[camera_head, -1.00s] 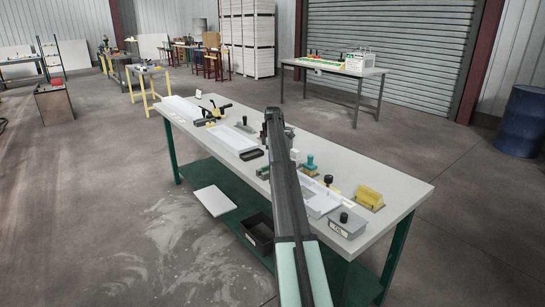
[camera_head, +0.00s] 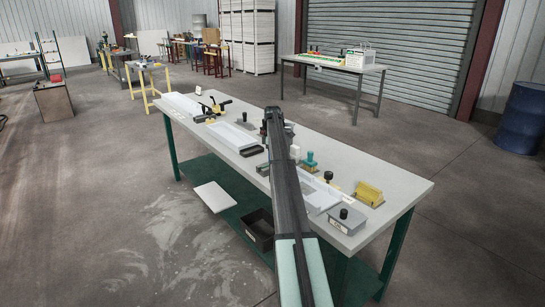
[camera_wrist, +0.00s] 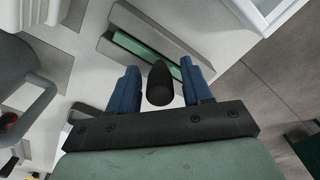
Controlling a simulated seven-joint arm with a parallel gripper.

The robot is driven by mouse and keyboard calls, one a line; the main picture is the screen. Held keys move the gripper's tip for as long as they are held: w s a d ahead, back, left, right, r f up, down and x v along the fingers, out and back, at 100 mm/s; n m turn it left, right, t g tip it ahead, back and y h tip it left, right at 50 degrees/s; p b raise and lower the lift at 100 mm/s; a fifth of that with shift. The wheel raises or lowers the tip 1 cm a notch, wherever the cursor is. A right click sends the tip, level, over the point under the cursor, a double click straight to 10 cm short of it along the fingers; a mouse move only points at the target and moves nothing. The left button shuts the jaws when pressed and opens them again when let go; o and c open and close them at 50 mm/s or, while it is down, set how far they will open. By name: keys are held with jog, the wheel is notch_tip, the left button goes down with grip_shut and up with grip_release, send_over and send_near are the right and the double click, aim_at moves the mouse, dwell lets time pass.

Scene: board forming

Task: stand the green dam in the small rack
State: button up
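In the wrist view, my gripper (camera_wrist: 160,88) has its two blue fingers spread wide apart. A black rounded knob (camera_wrist: 160,84) stands between them, with a gap on each side. Just beyond it, a green strip (camera_wrist: 138,47), which looks like the green dam, lies along a pale grey slotted block (camera_wrist: 155,25), seemingly the small rack. I cannot tell whether the knob belongs to the strip or how the strip is seated. In the head view my arm hides the fingers and the strip.
In the wrist view, a grey handled object (camera_wrist: 25,80) stands close on the left.

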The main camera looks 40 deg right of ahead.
jog(key=shift+o, duration=0.4)
notch_tip(320, 180, up, 14)
dwell(0.5)
jog(key=shift+f, duration=0.1)
dwell(0.3)
